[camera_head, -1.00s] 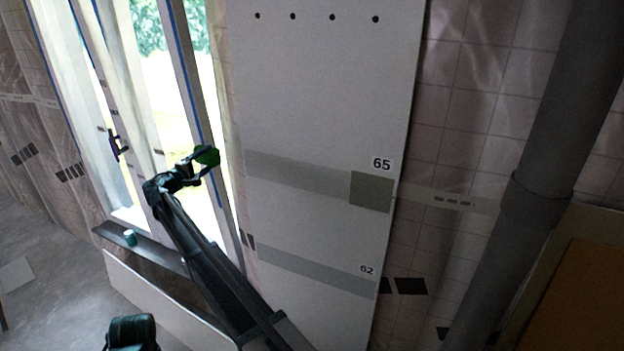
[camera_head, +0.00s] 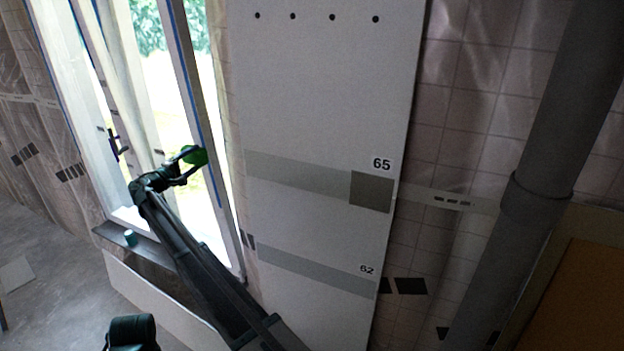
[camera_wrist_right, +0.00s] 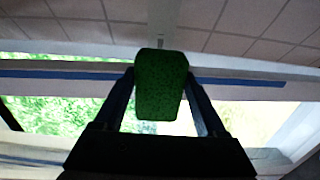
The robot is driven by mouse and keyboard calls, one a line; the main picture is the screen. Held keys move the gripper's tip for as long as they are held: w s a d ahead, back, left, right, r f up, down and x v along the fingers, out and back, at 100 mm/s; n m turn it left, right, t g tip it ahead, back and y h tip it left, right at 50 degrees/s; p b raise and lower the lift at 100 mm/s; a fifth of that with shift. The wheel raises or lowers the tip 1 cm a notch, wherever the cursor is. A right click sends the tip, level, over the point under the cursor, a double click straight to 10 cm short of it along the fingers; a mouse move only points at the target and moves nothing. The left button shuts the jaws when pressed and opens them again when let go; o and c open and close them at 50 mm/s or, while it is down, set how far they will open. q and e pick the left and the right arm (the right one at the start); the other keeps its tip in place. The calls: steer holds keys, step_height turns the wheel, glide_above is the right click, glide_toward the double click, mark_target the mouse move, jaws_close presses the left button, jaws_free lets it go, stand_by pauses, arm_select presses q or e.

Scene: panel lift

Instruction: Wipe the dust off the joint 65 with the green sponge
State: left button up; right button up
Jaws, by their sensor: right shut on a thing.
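The green sponge (camera_head: 195,155) is in the jaws of my right gripper (camera_head: 186,166), in front of the bright window and left of the white panel (camera_head: 320,90). In the right wrist view the sponge (camera_wrist_right: 161,85) sits between the two dark fingers of the gripper (camera_wrist_right: 161,95). Joint 65 (camera_head: 300,172) is a grey band across the panel, with the label 65 (camera_head: 382,164) above its right end. A darker grey-brown patch (camera_head: 371,191) covers that end. The sponge is apart from the joint. My left gripper is not visible.
A second grey band (camera_head: 310,270), labelled 62, crosses the panel lower down. A thick grey pipe (camera_head: 540,180) stands to the right. A small green-blue cup-like thing (camera_head: 130,237) is on the window sill (camera_head: 150,247).

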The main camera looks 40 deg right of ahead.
mark_target(194, 159)
steer(key=shift+v, duration=2.6)
